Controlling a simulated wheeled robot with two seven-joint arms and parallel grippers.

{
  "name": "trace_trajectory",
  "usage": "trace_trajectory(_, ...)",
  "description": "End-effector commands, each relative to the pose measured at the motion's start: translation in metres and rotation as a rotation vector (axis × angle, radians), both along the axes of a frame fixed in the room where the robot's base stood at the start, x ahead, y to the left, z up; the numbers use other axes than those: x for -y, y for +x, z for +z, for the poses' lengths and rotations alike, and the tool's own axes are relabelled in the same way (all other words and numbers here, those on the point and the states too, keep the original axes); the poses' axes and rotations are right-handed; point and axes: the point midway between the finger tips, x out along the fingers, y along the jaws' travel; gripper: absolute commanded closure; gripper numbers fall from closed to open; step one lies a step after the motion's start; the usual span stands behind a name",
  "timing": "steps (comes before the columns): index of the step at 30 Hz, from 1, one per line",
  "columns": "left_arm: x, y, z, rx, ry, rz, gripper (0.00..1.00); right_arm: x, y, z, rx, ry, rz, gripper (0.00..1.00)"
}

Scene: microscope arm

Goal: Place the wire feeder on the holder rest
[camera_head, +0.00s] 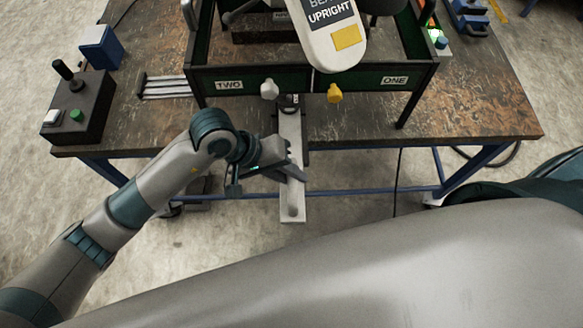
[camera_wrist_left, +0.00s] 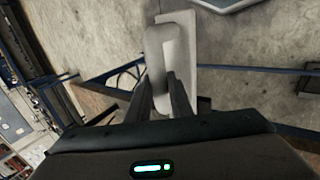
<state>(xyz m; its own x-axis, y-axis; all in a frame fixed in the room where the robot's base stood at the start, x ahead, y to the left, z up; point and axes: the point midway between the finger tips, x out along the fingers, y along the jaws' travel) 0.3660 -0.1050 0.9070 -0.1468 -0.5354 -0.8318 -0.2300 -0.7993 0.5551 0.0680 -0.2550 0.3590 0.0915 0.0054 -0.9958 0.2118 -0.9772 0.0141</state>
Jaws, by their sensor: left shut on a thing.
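My left gripper (camera_head: 294,165) is beyond the table's front edge, over a long pale bar (camera_head: 291,205) that sticks out from the table. In the left wrist view its fingers (camera_wrist_left: 163,97) are shut on a light grey, rounded, elongated piece (camera_wrist_left: 157,48). The flat pale bar (camera_wrist_left: 188,35) shows right beside or behind that piece; I cannot tell whether they touch. I cannot tell for sure whether the held piece is the wire feeder. No part is clearly identifiable as the holder rest. My right gripper is not in view.
A dark green frame labelled TWO (camera_head: 229,85) and ONE (camera_head: 394,81) stands on the worn table (camera_head: 480,115). A white arm (camera_head: 322,45) marked UPRIGHT overhangs it. Grey and yellow knobs (camera_head: 334,93) face the front. A control box (camera_head: 84,105) sits at left.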

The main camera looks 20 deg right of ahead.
Motion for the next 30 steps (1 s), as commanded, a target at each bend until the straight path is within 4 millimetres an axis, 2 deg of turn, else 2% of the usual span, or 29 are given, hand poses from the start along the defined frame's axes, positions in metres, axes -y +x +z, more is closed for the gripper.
trace_trajectory(3,0.001,0.001,-0.005,0.002,-0.006,0.000,1.00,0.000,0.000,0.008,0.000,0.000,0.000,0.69)
trace_trajectory(12,0.001,0.000,-0.011,0.001,-0.003,-0.001,1.00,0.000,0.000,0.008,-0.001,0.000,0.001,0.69)
trace_trajectory(13,0.000,-0.001,-0.014,-0.003,0.002,0.000,0.79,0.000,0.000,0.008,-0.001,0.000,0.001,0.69)
trace_trajectory(15,0.000,-0.001,-0.013,-0.003,0.002,-0.001,0.62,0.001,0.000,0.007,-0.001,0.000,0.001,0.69)
trace_trajectory(30,-0.004,0.002,-0.006,0.003,-0.001,0.000,0.62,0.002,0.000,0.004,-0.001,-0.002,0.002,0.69)
